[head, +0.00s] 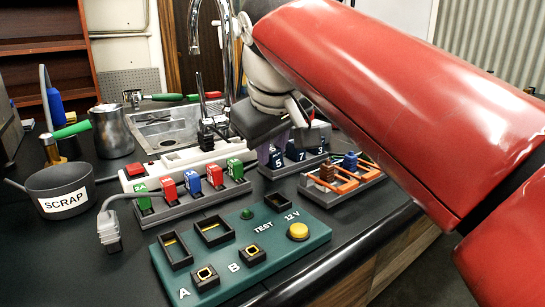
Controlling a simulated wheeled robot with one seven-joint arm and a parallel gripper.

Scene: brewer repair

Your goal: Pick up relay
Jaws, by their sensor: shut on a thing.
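My gripper (284,139), dark grey at the end of my white wrist, reaches down at the far side of the counter, over a dark rack. It is shut on a relay, which the fingers mostly hide. Dark blue blocks numbered 5 (277,160), 7 (299,154) and 3 (320,152) stand in the rack right by the fingers. I cannot tell which block is between the fingers, or whether it is lifted.
A green test board (318,235) with empty sockets lies in front. Left of the rack is a holder with green, red and blue plugs (192,183). An orange-fitted tray (340,181) is at right. A SCRAP pot (62,190), steel jug (111,131) and sink (166,130) are farther left.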

